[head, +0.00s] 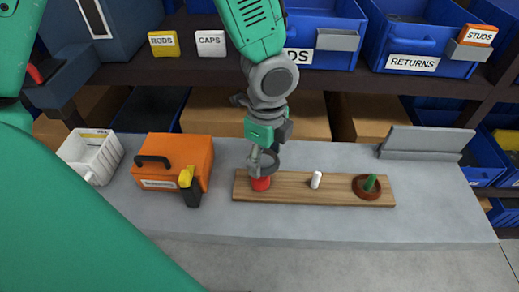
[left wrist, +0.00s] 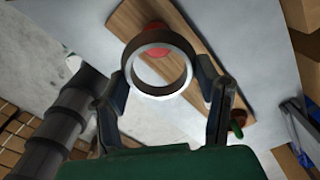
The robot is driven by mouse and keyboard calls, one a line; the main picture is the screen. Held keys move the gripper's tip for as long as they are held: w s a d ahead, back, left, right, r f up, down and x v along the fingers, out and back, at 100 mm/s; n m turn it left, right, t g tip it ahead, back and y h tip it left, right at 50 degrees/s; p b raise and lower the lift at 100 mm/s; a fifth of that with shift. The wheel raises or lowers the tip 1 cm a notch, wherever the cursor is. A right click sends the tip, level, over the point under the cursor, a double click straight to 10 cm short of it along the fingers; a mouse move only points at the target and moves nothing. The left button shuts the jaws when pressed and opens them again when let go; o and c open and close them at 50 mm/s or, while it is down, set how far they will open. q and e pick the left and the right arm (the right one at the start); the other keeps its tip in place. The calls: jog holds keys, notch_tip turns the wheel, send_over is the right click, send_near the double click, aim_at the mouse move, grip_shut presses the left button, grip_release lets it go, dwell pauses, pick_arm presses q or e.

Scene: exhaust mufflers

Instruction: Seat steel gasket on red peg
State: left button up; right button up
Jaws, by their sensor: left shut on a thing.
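A grey steel gasket ring (left wrist: 182,82) is held between the fingertips of my left gripper (left wrist: 162,85) in the left wrist view. In the head view the gasket (head: 268,157) is at the left end of the wooden board (head: 336,188), above the red peg (head: 261,183). My left gripper (head: 262,150) points down there, shut on the gasket. Whether ring and peg touch is unclear. My right gripper is not in view.
The board also carries a white peg (head: 316,180) and a green peg (head: 370,183) with a brown ring (head: 365,194) around it. An orange toolbox (head: 190,152) and a white basket (head: 92,155) stand to the left. The front table strip is clear.

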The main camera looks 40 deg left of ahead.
aim_at(266, 177)
pick_arm(q)
jog(key=shift+d+f+b, duration=0.2)
jog(key=shift+f+b, duration=0.05)
jog(key=shift+f, duration=0.25)
jog(key=shift+d+f+b, duration=0.15)
jog(key=shift+f+b, duration=0.05)
jog(key=shift+f, duration=0.25)
jog(key=shift+a+f+b, duration=0.3)
jog(key=shift+a+f, duration=0.6)
jog(key=shift+a, duration=0.15)
jog(key=shift+a+f, duration=0.1)
jog(key=shift+a, duration=0.3)
jog(key=shift+d, duration=0.5)
jog(key=shift+d+r, duration=0.3)
jog(key=shift+d, duration=0.45)
jog(key=shift+a+f+p, duration=0.1)
jog(key=shift+a+p, duration=0.2)
jog(key=shift+a, duration=0.7)
jog(key=shift+a+f, duration=0.1)
jog(key=shift+a, duration=0.4)
jog(key=shift+d, duration=0.9)
jog(key=shift+a+p, duration=0.5)
jog(key=shift+a, duration=0.3)
jog(key=shift+d, duration=0.7)
jog(key=shift+a+p, duration=0.3)
jog(key=shift+a, duration=0.1)
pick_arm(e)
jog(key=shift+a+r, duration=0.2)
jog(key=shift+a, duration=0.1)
